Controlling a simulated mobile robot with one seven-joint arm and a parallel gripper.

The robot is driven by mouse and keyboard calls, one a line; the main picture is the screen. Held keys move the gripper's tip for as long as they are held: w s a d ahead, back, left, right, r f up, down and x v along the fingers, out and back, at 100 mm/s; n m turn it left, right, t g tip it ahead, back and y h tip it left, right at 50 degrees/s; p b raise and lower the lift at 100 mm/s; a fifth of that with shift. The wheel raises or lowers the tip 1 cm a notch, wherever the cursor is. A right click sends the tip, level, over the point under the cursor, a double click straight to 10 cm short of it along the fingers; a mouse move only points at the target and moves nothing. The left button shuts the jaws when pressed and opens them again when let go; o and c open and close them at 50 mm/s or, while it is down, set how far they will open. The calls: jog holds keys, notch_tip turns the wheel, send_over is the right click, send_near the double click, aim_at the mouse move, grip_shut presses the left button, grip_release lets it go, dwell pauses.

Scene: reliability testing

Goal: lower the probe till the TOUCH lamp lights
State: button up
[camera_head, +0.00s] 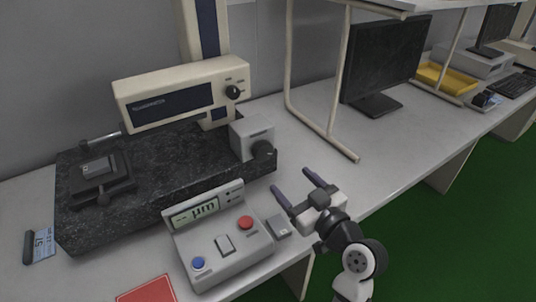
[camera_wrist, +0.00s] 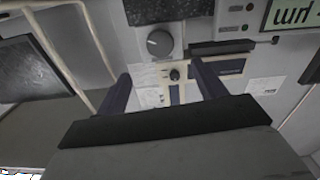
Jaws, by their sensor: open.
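In the head view the beige probe unit (camera_head: 180,92) sits on a column above a dark granite base (camera_head: 150,185). A thin probe arm (camera_head: 106,137) shows at left above a small dark stage (camera_head: 101,178); whether its tip touches is too small to tell. A grey box with a dark handwheel (camera_head: 263,149) stands at the granite's right end; the wheel also shows in the wrist view (camera_wrist: 160,43). The control box (camera_head: 222,240) has a µm display. I cannot make out a TOUCH lamp. My gripper (camera_head: 289,179) is open and empty, apart from the handwheel, in front of it.
The control box carries a red button (camera_head: 245,223) and a blue button (camera_head: 198,263). A small grey block (camera_head: 279,226) lies beside it. A white shelf frame (camera_head: 329,129) and a monitor (camera_head: 387,57) stand to the right. The bench between is clear.

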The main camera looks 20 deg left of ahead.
aim_at(265, 153)
jog(key=p+x, duration=0.2)
jog(key=x, duration=0.9)
jog(key=shift+w+a+p, duration=0.2)
jog(key=shift+p, duration=0.15)
jog(key=shift+c, duration=0.3)
jog(key=c, duration=0.9)
